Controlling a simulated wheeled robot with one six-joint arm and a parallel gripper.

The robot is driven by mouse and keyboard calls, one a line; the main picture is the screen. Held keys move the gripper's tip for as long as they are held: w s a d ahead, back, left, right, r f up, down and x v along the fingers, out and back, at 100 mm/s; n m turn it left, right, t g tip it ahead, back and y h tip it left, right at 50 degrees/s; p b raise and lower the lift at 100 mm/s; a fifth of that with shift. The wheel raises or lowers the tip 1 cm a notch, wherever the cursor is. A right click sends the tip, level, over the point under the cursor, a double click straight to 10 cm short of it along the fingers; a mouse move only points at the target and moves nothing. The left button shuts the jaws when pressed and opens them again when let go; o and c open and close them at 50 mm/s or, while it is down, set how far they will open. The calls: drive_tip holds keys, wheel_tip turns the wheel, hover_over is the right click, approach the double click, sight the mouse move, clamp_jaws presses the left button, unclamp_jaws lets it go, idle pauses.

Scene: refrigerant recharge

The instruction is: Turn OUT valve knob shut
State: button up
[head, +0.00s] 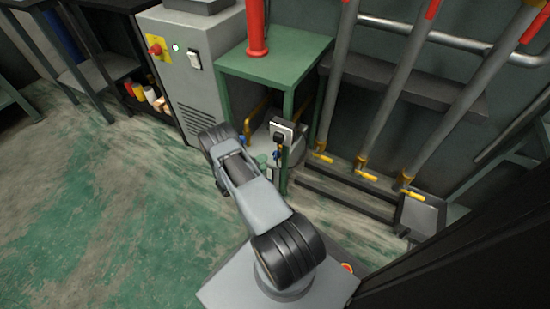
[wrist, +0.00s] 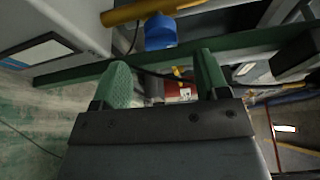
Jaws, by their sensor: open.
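A blue valve knob (wrist: 160,32) sits by a yellow pipe (wrist: 150,10) at the top of the wrist view. No OUT label is readable on it, so I cannot tell whether it is the OUT knob. My gripper (wrist: 163,80) is open, with green fingertips apart and nothing held between them. The knob appears ahead of the fingertips, apart from them. In the head view a small blue part (head: 275,154) shows beside the green stand, close to the end of my arm. My arm hides part of that area.
A green stand (head: 275,55) carries a red cylinder (head: 257,30). A grey cabinet (head: 195,75) stands to its left, and a small grey box (head: 283,130) is on its front leg. Grey pipes with yellow levers (head: 366,175) stand right. The floor at left is clear.

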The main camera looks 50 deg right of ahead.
sight(275, 156)
drive_tip(key=shift+s+d+f+b, duration=0.15)
drive_tip(key=shift+d+b, duration=0.1)
drive_tip(key=shift+d, duration=0.9)
drive_tip(key=shift+s+d+r+b, duration=0.1)
drive_tip(key=shift+s+d+b, duration=0.15)
drive_tip(key=shift+d, duration=0.95)
drive_tip(key=shift+s+d+f+b, duration=0.1)
drive_tip(key=shift+d+b, duration=0.2)
drive_tip(key=shift+d, duration=0.85)
drive_tip(key=c, duration=0.9)
drive_tip(key=shift+n+b, duration=0.5)
drive_tip(key=shift+b, duration=0.05)
drive_tip(key=o, duration=0.9)
drive_tip(key=shift+a, duration=0.1)
drive_tip(key=w+a+p, duration=0.2)
drive_tip(key=a+p, duration=0.1)
drive_tip(key=a, duration=1)
drive_tip(key=shift+a+p, duration=0.25)
drive_tip(key=shift+p, duration=0.15)
